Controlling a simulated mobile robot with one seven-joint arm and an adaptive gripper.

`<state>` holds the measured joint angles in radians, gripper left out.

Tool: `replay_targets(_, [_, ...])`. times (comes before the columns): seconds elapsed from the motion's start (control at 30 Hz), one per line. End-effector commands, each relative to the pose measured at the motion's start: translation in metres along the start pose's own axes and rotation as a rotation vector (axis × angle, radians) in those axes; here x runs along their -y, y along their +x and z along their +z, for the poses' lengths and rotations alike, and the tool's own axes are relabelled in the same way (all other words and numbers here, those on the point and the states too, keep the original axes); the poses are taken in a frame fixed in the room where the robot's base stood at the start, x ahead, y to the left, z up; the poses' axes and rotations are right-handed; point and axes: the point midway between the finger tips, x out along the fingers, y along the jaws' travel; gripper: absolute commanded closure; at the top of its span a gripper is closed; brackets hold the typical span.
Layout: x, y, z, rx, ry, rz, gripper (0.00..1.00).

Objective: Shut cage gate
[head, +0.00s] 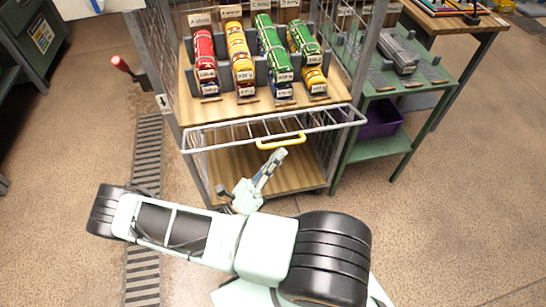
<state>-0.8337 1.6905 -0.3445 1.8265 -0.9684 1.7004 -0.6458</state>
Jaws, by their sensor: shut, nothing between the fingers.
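The cage (160,60) stands ahead of me, with wire mesh sides and wooden shelves. Its gate (215,137) is a pale barred frame seen tipped outward at the front, below the upper shelf, with the lower shelf visible beneath it. A yellow handle (281,141) is on the gate's front rail. My gripper (278,156) is shut and empty, just below and in front of the yellow handle in the picture. I cannot tell whether its tips touch the handle.
Several red, yellow and green labelled rolls (240,55) lie on the upper shelf. A green table (425,75) with a grey device (398,52) and a purple bin (380,120) stands at right. A red-handled lever (121,63) sticks out at left. A floor grate (148,155) runs along the left.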

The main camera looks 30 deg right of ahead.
Motion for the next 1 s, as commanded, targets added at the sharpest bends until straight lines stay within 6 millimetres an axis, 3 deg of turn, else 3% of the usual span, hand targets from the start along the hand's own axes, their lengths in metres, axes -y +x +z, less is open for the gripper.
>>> replay_targets(0.17, [0.017, 0.027, 0.024, 0.000, -0.073, 0.072, 1.00])
replay_targets(0.47, [0.025, 0.063, 0.060, -0.001, -0.275, 0.276, 1.00])
replay_targets(0.77, [0.018, 0.099, 0.095, -0.003, -0.475, 0.477, 1.00])
replay_targets(1.0, [0.001, 0.122, 0.118, -0.003, -0.625, 0.630, 1.00])
